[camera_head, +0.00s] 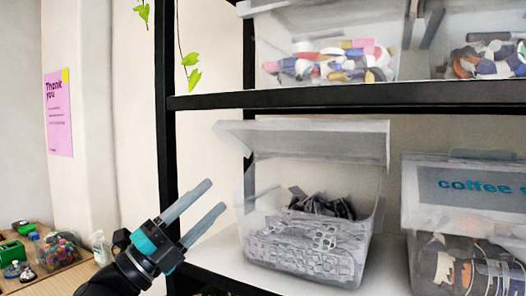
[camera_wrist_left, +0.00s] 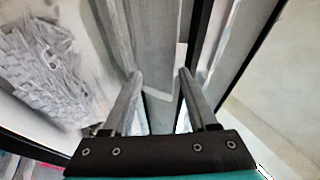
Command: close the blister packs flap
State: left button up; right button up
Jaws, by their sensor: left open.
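The blister packs bin (camera_head: 305,245) is a clear plastic box on the shelf at the centre of the head view, filled with grey blister packs (camera_head: 318,238). Its flap (camera_head: 310,142) stands raised above the opening. My left gripper (camera_head: 208,197) is open and empty, to the left of the bin and apart from it in the head view. In the left wrist view, the gripper fingers (camera_wrist_left: 158,78) point up the picture, with the packs (camera_wrist_left: 55,65) seen at the left. My right gripper is not in view.
A coffee bin (camera_head: 465,225) stands to the right on the same shelf. The black upper shelf edge (camera_head: 340,96) runs above the flap and carries more bins. A black post (camera_head: 166,120) rises behind my left gripper. A table with small items lies lower left.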

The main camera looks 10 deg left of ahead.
pick_arm(q)
notch_tip(320, 180, up, 4)
jog(key=s+d+m+g+h, duration=0.1)
jog(key=s+m+g+h, duration=0.1)
jog(key=s+m+h, duration=0.1)
jog(key=p, duration=0.6)
send_near(280, 124)
jog(key=x, duration=0.6)
jog(key=shift+w+d+r, duration=0.1)
jog(key=shift+d+r, duration=0.15)
jog(key=shift+r, duration=0.05)
jog(key=shift+w+d+r, duration=0.2)
jog(key=shift+w+d, duration=0.15)
jog(key=shift+c, duration=0.4)
grip_shut()
